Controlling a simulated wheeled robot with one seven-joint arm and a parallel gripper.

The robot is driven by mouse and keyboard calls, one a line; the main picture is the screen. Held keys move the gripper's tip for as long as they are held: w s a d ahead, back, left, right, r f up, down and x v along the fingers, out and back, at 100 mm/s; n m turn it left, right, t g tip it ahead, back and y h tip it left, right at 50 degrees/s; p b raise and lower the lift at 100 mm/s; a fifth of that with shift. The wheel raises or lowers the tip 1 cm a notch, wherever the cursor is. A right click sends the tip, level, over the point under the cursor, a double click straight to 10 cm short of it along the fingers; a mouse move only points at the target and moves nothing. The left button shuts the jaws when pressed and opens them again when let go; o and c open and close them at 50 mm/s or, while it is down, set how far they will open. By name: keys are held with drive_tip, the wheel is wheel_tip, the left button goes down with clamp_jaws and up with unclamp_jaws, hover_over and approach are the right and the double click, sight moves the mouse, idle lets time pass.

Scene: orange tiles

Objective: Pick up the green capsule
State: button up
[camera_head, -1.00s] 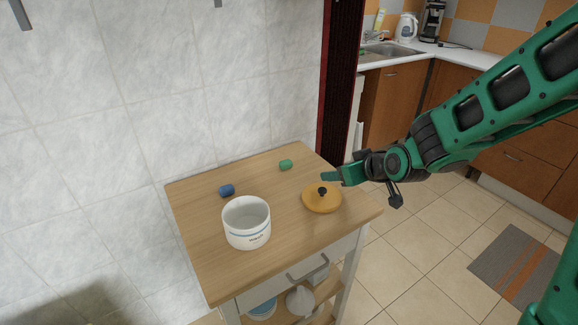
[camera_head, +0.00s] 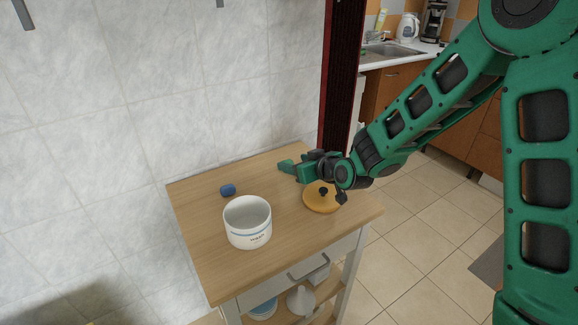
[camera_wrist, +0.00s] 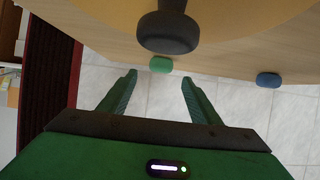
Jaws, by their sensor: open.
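The green capsule (camera_wrist: 161,64) shows in the wrist view on the wooden top, ahead of and between the two fingertips. My gripper (camera_wrist: 160,74) is open and empty there, its green fingers spread on either side of the line to the capsule. In the head view my gripper (camera_head: 288,168) reaches over the back right of the cart top, where it covers or blends with the capsule. I cannot tell in that view whether they touch.
A yellow lid (camera_head: 321,199) with a dark knob lies under my wrist; its knob (camera_wrist: 168,32) looms close in the wrist view. A white pot (camera_head: 247,222) stands at the cart's front. A blue capsule (camera_head: 228,190) lies behind it. The tiled wall (camera_head: 150,110) borders the back.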

sight(287, 160)
drive_tip(key=x, duration=0.4)
drive_tip(key=shift+w+f, duration=0.1)
drive_tip(key=c, duration=1.1)
drive_tip(key=shift+c, duration=0.3)
